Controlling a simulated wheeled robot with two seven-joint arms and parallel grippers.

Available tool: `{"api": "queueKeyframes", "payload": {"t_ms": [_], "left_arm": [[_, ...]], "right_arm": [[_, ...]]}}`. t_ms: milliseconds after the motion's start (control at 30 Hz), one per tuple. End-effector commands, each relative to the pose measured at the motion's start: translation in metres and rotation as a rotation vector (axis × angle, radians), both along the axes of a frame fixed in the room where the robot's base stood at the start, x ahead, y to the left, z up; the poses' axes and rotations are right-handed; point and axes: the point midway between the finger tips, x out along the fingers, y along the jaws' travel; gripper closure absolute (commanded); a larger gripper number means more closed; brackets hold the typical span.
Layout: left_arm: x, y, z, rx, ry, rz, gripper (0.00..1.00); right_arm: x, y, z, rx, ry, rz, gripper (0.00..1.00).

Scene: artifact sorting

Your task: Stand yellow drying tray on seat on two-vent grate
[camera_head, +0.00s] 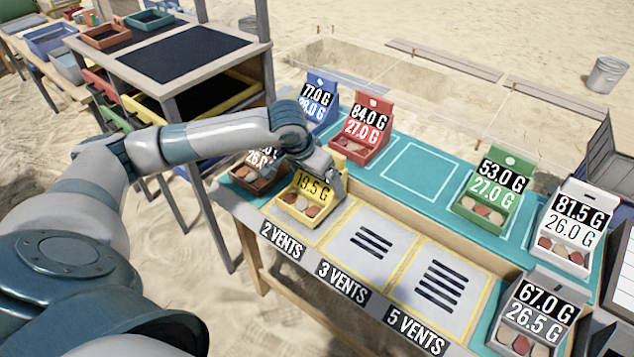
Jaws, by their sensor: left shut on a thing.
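The yellow drying tray (299,216) holds several reddish and pale pieces, and its raised back carries a partly covered label ending in 19.5 G. My left gripper (326,165) comes from above and behind and is shut on the top of that back. The tray is over the two-vent grate (318,235), above the 2 VENTS label (283,240). It hides the vents. I cannot tell whether it rests on the grate or hangs just above it. The tray looks roughly upright. My right gripper is out of view.
A brown tray (258,184) stands close to the left. Blue (324,122) and red (357,152) trays stand behind; green (482,217), white (561,259) and grey (515,342) trays stand right. The three-vent (345,250) and five-vent (405,290) grates are empty.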

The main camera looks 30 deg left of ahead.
Motion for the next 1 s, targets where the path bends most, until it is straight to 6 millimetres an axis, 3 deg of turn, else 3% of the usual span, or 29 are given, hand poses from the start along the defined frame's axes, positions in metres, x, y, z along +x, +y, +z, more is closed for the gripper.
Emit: {"api": "queueKeyframes", "payload": {"t_ms": [167,567,600,1000], "left_arm": [[0.0,0.0,-0.016,0.0,0.0,0.0,0.38],[0.0,0.0,-0.018,0.0,-0.002,0.0,0.38],[0.0,0.0,-0.02,0.0,-0.001,0.0,0.0],[-0.001,0.0,-0.016,0.0,-0.001,0.0,0.0]], "right_arm": [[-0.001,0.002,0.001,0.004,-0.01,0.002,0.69],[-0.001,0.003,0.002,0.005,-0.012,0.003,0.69],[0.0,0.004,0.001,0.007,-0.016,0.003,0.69],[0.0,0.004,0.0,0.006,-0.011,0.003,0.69]]}}
